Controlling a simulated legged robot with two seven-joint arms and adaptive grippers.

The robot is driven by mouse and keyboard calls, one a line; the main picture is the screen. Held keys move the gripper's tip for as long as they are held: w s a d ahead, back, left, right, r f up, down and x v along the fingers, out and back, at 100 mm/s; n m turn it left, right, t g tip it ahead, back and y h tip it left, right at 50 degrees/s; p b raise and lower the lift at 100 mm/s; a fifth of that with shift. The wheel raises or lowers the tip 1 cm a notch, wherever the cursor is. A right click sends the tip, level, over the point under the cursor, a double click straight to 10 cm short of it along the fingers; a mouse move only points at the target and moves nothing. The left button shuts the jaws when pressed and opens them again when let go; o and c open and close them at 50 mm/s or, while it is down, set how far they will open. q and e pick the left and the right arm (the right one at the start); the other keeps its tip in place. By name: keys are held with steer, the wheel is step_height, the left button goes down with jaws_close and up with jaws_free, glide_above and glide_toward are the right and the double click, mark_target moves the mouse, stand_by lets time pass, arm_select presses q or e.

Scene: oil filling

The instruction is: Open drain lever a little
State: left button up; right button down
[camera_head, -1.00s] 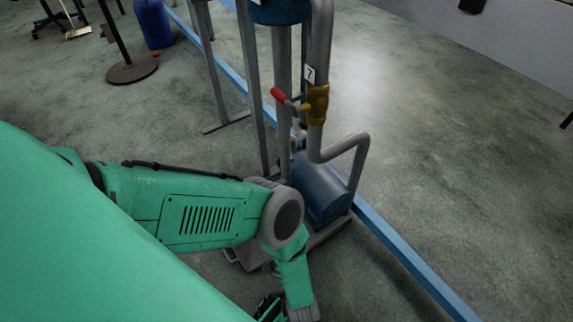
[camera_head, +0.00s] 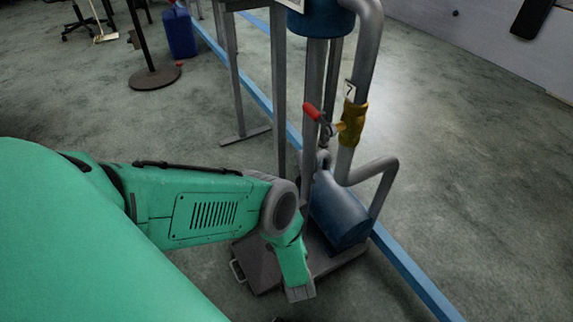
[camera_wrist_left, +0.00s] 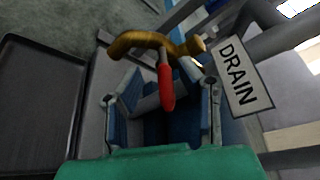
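The drain lever with its red handle (camera_wrist_left: 167,88) hangs from a brass valve and spout (camera_wrist_left: 150,43) in the left wrist view. A white DRAIN sign (camera_wrist_left: 240,78) is beside it on the right. My left gripper (camera_wrist_left: 160,98) is open, with its fingers spread on either side of the red handle in this view. I cannot tell how deep the handle sits between them, and I see no contact. My right gripper is not in view.
The head view shows a blue pump (camera_head: 338,210) on a stand, a grey pipe (camera_head: 367,50) and another red-handled lever (camera_head: 312,112) on a brass valve (camera_head: 352,124). A dark tray (camera_wrist_left: 40,105) lies left in the wrist view. A blue floor rail (camera_head: 418,277) crosses the floor.

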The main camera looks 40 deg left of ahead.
arm_select(q)
steer(key=shift+d+r, duration=0.25)
steer(key=shift+d, duration=0.2)
jaws_close()
steer(key=shift+d, duration=0.15)
steer(key=shift+a+f+y, duration=0.25)
steer(key=shift+f+y, duration=0.05)
steer(key=shift+f, duration=0.1)
steer(key=shift+f+m+t+y, duration=0.4)
steer(key=shift+t+y, duration=0.2)
steer(key=shift+y, duration=0.3)
jaws_free()
